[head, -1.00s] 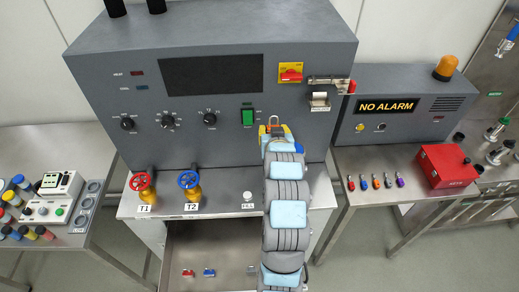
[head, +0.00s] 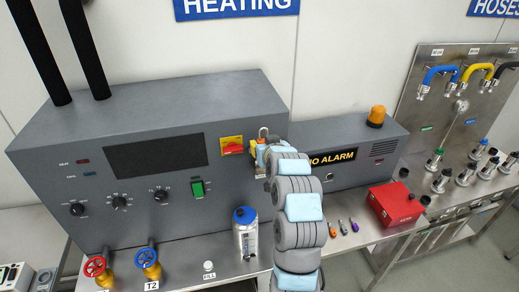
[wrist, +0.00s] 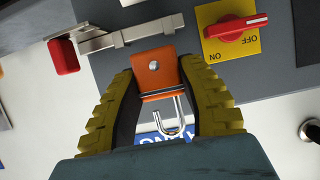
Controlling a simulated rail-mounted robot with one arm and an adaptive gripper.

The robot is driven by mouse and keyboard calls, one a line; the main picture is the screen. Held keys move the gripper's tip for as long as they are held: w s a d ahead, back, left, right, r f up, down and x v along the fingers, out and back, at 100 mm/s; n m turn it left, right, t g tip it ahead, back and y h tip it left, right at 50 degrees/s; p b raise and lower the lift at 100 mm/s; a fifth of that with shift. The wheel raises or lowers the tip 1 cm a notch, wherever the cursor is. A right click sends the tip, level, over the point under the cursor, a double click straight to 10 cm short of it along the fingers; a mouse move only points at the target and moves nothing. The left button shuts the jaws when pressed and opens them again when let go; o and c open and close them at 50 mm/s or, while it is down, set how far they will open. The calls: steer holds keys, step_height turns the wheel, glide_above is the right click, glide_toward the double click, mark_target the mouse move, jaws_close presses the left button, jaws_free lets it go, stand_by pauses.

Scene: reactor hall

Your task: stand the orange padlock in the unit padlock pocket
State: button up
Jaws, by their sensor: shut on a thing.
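My gripper (wrist: 163,110) is shut on the orange padlock (wrist: 156,76) in the wrist view, its yellow-padded fingers on either side of it. The padlock's metal shackle (wrist: 180,122) points down in this upside-down picture, so up in the hall. In the head view my gripper (head: 261,153) is at the right end of the heating unit's front, right of the red switch, with the shackle (head: 263,132) showing above it. The padlock appears held in front of the panel. The unit padlock pocket is hidden behind my gripper in the head view, and I cannot make it out surely in the wrist view.
The red rotary switch (wrist: 236,27) on its yellow plate and a metal latch bar (wrist: 125,33) with a red end (wrist: 63,56) are close by. A blue-lidded canister (head: 245,232) stands on the bench below. A red box (head: 396,203) is to the right.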

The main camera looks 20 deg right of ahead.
mark_target(263, 175)
steer(key=shift+f, duration=2)
steer(key=shift+f+b, duration=0.55)
steer(key=shift+f, duration=0.6)
steer(key=shift+f+b, duration=1.25)
steer(key=shift+b, duration=0.1)
stand_by(0.8)
steer(key=o, duration=1.2)
steer(key=shift+r, duration=0.1)
steer(key=shift+s+a, duration=0.15)
steer(key=shift+s, duration=0.25)
steer(key=v, duration=1.1)
steer(key=shift+d+r, duration=0.2)
steer(key=shift+r, duration=0.25)
steer(key=shift+w, duration=0.1)
